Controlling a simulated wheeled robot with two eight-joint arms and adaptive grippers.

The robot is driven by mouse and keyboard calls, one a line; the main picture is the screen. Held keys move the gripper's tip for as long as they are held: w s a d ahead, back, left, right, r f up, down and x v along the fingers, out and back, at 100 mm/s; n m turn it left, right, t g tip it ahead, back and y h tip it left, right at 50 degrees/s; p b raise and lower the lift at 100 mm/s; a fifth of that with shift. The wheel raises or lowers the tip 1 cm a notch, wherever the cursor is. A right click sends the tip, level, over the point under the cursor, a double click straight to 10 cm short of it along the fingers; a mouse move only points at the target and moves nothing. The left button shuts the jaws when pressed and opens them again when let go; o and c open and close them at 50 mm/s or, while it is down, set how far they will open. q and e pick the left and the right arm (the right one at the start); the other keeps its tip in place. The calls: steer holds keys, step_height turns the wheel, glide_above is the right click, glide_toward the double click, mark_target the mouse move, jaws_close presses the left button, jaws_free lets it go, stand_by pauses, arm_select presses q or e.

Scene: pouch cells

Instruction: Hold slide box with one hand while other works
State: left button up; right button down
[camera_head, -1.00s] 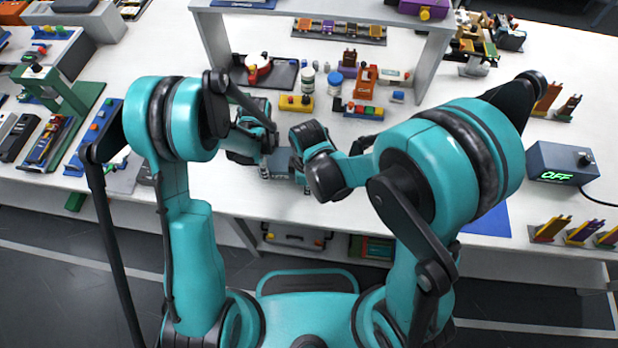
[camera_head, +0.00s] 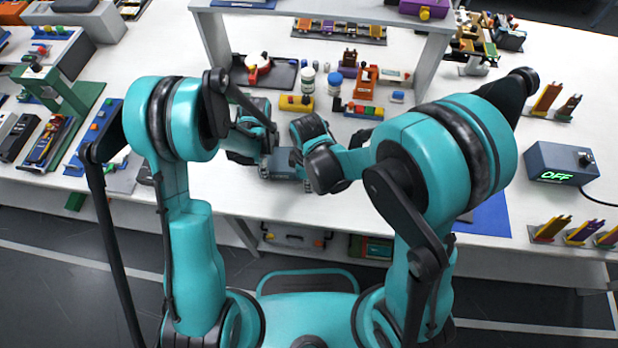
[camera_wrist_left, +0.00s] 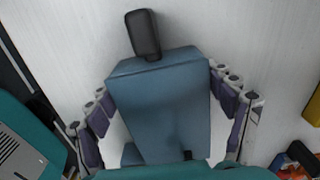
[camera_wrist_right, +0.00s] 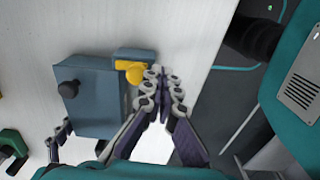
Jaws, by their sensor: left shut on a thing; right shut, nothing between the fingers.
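The slide box, a blue-grey box (camera_head: 276,163), sits on the white table near its front edge, partly hidden by my arms. In the left wrist view the box (camera_wrist_left: 160,105) lies between the fingers of my left gripper (camera_wrist_left: 168,98), which is shut on its two sides. A black knob (camera_wrist_left: 145,35) sticks out at its far end. In the right wrist view the box (camera_wrist_right: 95,105) shows the black knob and a yellow knob (camera_wrist_right: 133,72) beside a small blue tab (camera_wrist_right: 134,54). My right gripper (camera_wrist_right: 165,78) is shut and empty, its fingertips close beside the yellow knob; contact is unclear.
A grey shelf frame (camera_head: 437,65) stands over bottles, a yellow block (camera_head: 297,103) and several small parts behind my grippers. A control box reading OFF (camera_head: 560,165) and a blue mat (camera_head: 490,215) are at right. The table's front edge is close to the box.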

steer(key=shift+w, duration=0.9)
step_height(320, 180, up, 6)
steer(key=s, duration=0.1)
steer(key=shift+s, duration=0.3)
arm_select(q)
steer(key=o, duration=1.3)
